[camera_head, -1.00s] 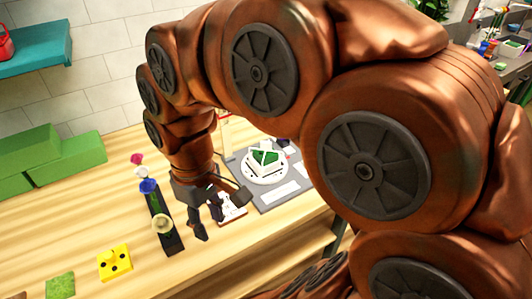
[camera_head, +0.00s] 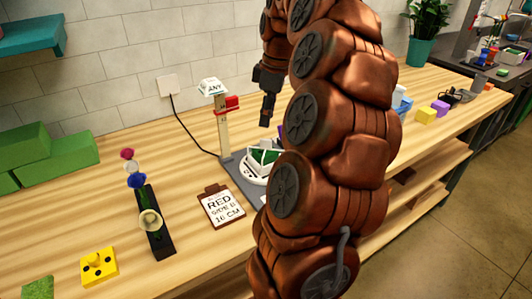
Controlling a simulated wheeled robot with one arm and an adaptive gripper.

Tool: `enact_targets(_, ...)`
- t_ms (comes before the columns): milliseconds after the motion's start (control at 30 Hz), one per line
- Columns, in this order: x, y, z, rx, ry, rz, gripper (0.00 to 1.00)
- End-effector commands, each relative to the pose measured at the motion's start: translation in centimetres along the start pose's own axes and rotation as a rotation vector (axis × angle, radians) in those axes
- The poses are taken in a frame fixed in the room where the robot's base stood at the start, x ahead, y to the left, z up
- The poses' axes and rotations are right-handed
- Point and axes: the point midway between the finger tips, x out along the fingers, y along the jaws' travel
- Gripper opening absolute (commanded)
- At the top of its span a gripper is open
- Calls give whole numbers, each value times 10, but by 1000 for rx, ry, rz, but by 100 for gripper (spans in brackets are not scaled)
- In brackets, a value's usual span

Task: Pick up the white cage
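A white open-framed piece with green inside (camera_head: 262,158), which looks like the white cage, sits on a round white plate (camera_head: 254,180) on a grey mat. My arm covers its right side. My gripper (camera_head: 266,112) hangs in the air near the wall, above and behind the white piece in the picture, apart from it. Its fingers point down and look narrow from this side, so their opening is unclear. Nothing shows hanging from it.
A clipboard card (camera_head: 222,206) reading "RED" lies left of the mat. A post with an "ANY" sign (camera_head: 213,87) stands behind. A dark flower holder (camera_head: 155,225), yellow block (camera_head: 99,267) and green blocks (camera_head: 55,160) are left. Front-centre wood is clear.

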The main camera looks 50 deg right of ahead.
Motion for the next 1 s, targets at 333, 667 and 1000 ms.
enact_targets(333,18,3,4,-1,1,1,40)
enact_targets(667,32,2,5,-1,-1,-2,40)
enact_targets(1000,64,2,10,0,-1,-3,40)
